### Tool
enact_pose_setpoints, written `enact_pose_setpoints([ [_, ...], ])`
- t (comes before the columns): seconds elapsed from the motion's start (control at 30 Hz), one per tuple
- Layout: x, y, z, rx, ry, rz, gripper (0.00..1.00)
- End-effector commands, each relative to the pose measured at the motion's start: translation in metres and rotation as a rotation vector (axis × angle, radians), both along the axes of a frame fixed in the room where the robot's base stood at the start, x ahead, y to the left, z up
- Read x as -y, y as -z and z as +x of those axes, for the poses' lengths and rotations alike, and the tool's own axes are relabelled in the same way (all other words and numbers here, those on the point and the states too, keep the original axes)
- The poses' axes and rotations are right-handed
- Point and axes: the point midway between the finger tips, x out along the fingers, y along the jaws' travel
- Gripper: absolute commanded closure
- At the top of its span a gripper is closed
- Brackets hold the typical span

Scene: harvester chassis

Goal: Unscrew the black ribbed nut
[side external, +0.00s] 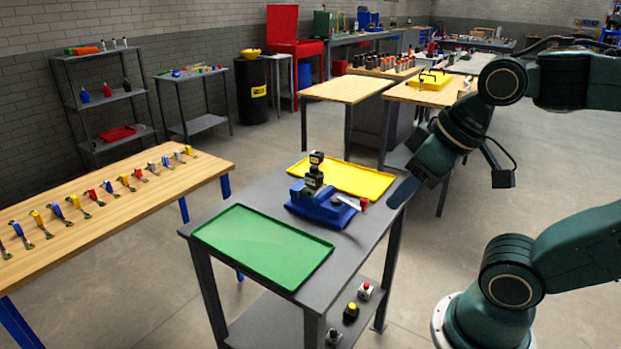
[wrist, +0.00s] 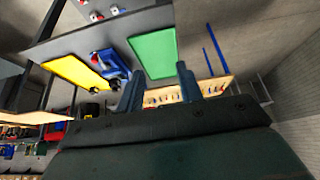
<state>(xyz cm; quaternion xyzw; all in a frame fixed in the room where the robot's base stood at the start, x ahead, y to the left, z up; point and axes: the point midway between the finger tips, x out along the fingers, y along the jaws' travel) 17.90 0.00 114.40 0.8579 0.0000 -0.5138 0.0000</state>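A blue vise (side external: 322,206) stands on the grey table between the green and yellow trays. A black stacked part (side external: 314,178) rises upright from it, with a black top piece (side external: 316,158). Which piece is the ribbed nut, and its ribs, cannot be made out at this size. The vise also shows in the wrist view (wrist: 116,64), left of the fingers. My gripper (side external: 402,192) is at the right edge of the table, apart from the vise. In the wrist view its two fingers (wrist: 160,70) are spread with nothing between them.
The green tray (side external: 262,245) lies empty in front, and the yellow tray (side external: 345,175) lies empty behind. A red-ended handle (side external: 363,203) sticks out right of the vise. A wooden bench (side external: 110,215) with several small coloured tools is at the left.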

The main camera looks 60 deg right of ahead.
Motion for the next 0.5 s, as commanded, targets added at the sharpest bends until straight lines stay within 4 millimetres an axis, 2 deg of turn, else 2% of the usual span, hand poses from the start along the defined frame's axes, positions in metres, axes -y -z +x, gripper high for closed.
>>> enact_pose_setpoints([
  [0.03, 0.000, 0.000, 0.000, 0.000, 0.000, 0.000, 0.64],
  [0.1, 0.000, 0.000, 0.000, 0.000, -0.001, 0.000, 0.53],
  [0.33, 0.002, -0.009, 0.010, -0.013, -0.031, -0.023, 0.53],
  [0.5, 0.008, -0.025, 0.031, -0.041, -0.101, -0.071, 0.53],
])
